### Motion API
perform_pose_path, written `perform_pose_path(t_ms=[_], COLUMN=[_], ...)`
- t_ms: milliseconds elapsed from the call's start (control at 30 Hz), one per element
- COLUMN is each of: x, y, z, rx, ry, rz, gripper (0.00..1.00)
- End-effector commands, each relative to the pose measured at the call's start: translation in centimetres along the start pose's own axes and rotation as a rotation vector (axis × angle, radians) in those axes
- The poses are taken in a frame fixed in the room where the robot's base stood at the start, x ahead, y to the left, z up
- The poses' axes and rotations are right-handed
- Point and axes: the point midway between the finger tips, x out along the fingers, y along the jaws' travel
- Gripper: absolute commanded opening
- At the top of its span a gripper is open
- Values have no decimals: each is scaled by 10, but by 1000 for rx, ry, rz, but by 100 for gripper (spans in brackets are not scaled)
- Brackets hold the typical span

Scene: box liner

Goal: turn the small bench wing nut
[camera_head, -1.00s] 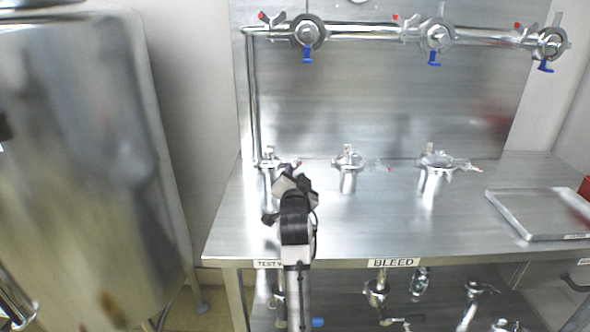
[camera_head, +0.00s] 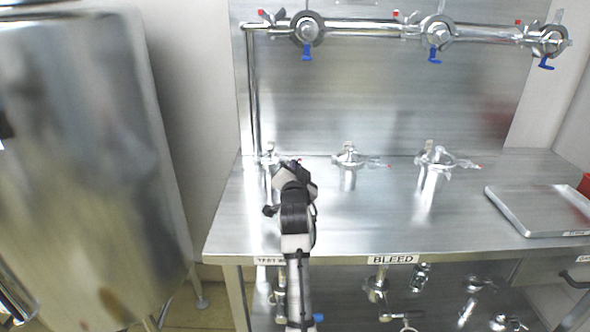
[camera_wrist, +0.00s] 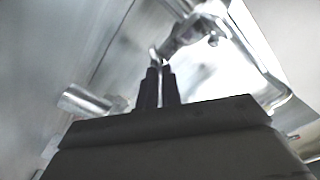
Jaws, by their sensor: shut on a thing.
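In the wrist view, the two dark fingers of my gripper (camera_wrist: 159,74) are shut on a thin metal wing, which I take to be the small bench wing nut (camera_wrist: 155,55). It stands beside a shiny clamp fitting (camera_wrist: 190,32), and its far part is blurred. In the head view, my gripper (camera_head: 292,172) is at the left bench fitting (camera_head: 268,160), near the back of the steel bench (camera_head: 400,220). My wrist hides the fingertips and the wing nut there.
A middle fitting (camera_head: 348,160) and a larger right fitting (camera_head: 434,172) stand on the bench. A steel tray (camera_head: 535,208) lies at the right. A pipe with valves (camera_head: 375,32) runs along the back panel. A large steel vessel (camera_head: 85,170) fills the left side.

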Motion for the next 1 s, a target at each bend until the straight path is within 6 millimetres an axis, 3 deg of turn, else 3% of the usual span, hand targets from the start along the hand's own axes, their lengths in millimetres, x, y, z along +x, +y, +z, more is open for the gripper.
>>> perform_pose_path(t_ms=[367,1000], x=[0,0], y=[0,2], z=[0,1], rx=[134,680], ry=[-1,-1], rz=[0,-1], gripper=[0,0])
